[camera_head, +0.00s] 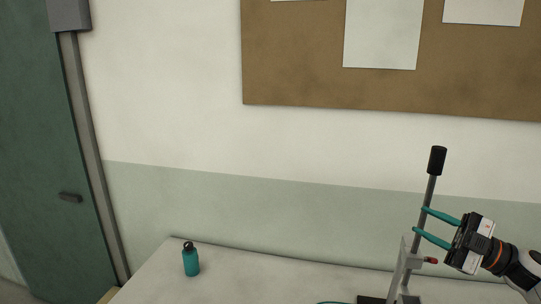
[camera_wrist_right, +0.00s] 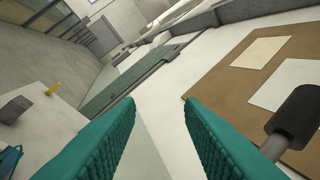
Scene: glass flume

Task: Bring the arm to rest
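My right gripper (camera_head: 420,220) comes in from the right with its two teal fingers apart. Its tips are beside the upper shaft of a metal lever (camera_head: 429,190) with a black grip (camera_head: 437,160). The lever stands steeply, leaning slightly right, on a stand (camera_head: 400,268) on the table. In the right wrist view the gripper (camera_wrist_right: 160,105) is open with nothing between its fingers. The black grip (camera_wrist_right: 295,116) shows there outside the right finger; whether the shaft touches that finger I cannot tell. My left gripper is not in view.
A teal bottle (camera_head: 191,260) stands on the pale table (camera_head: 250,275) at the left. The table between the bottle and the lever stand is mostly clear. A corkboard (camera_head: 300,60) with papers hangs on the wall behind. A green door (camera_head: 40,150) is at the far left.

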